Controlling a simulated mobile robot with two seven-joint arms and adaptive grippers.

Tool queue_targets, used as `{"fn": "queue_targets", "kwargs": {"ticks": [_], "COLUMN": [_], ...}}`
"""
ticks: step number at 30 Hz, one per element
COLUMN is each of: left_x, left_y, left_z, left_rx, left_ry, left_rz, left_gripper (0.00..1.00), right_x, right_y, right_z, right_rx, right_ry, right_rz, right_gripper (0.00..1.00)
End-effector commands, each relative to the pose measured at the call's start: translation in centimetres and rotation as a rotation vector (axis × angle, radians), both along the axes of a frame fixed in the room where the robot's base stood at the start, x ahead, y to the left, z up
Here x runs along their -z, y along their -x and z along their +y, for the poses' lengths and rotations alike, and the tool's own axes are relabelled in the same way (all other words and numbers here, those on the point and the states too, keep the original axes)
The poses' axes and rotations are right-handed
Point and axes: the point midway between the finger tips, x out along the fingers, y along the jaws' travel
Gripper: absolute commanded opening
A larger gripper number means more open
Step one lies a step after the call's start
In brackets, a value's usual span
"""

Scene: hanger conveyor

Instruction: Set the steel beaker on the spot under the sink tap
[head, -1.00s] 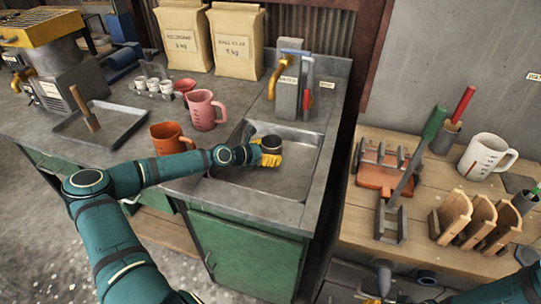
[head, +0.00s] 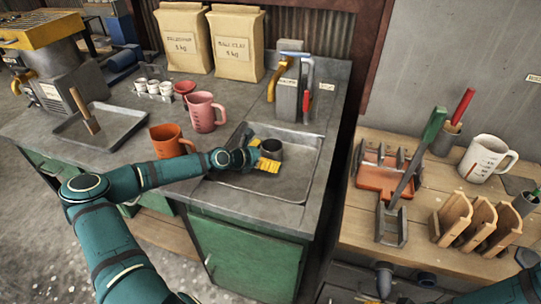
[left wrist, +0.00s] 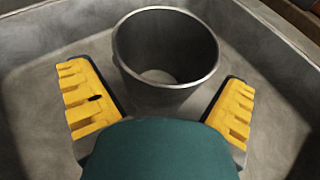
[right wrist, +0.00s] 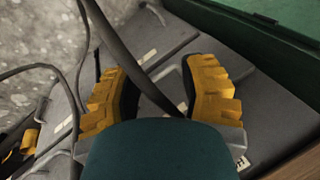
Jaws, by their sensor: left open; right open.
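The steel beaker (head: 272,149) stands upright in the sink basin (head: 290,184), below the tap (head: 277,78) with its yellow spout. In the left wrist view the open left gripper (left wrist: 163,98) holds nothing. My right gripper (right wrist: 160,90) is open and empty in the right wrist view, over grey panels and dark cables. The spot under the tap is not clearly marked.
Orange (head: 170,141) and pink (head: 203,111) jugs stand left of the sink, near a shallow tray (head: 100,125). Paper sacks (head: 235,44) stand behind. A wooden bench (head: 350,200) with racks and a white jug (head: 485,157) is at right. The basin's front is clear.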

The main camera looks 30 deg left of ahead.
Motion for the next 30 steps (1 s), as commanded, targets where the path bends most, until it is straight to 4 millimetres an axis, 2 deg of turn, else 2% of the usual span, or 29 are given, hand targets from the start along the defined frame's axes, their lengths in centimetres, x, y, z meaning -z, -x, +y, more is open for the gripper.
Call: {"fn": "queue_targets", "kwargs": {"ticks": [9,15,21,30], "left_x": [-2.4,-3.6,-4.1,-4.1], "left_y": [5.4,8.2,9.4,9.6], "left_z": [2.7,4.0,4.5,4.6], "left_rx": [-0.005,-0.003,0.001,0.001], "left_ry": [0.001,0.001,0.000,0.000], "left_rz": [0.001,0.002,0.000,0.000], "left_gripper": [1.00,1.00,1.00,1.00], "right_x": [-1.3,-1.9,-2.1,-2.1], "right_y": [0.2,0.4,0.4,0.4], "right_z": [0.0,0.1,0.1,0.1], "right_rx": [-0.001,-0.002,-0.002,-0.002], "right_ry": [-0.001,-0.002,-0.003,-0.003], "right_rz": [0.006,0.009,0.011,0.011], "right_gripper": [0.42,0.42,0.42,0.42]}}
